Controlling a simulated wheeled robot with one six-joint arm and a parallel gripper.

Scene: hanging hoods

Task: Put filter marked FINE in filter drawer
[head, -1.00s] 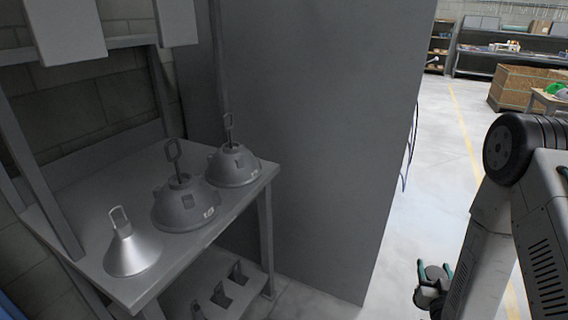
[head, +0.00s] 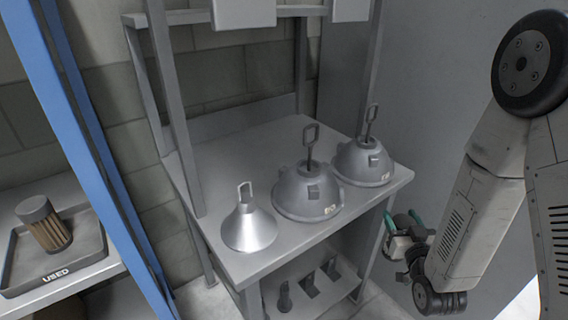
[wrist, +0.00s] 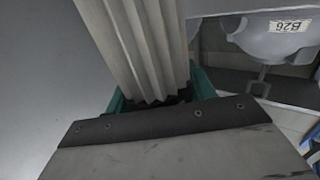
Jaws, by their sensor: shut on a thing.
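My gripper (head: 404,228) is at the right of the head view, beside the right end of the hood table. In the wrist view its teal fingers (wrist: 154,94) are shut on a pale pleated filter (wrist: 138,42). The filter runs up out of the picture, and no FINE mark shows on it. In the head view the held filter is mostly hidden by my arm. I cannot make out a filter drawer in either view.
A grey table (head: 222,262) bears a shiny cone hood (head: 248,228) and two domed hoods (head: 308,192) (head: 362,163). At left, behind a blue post (head: 82,150), a tray marked USED (head: 85,253) holds a brown filter (head: 45,224). A hood labelled B26 (wrist: 270,42) shows in the wrist view.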

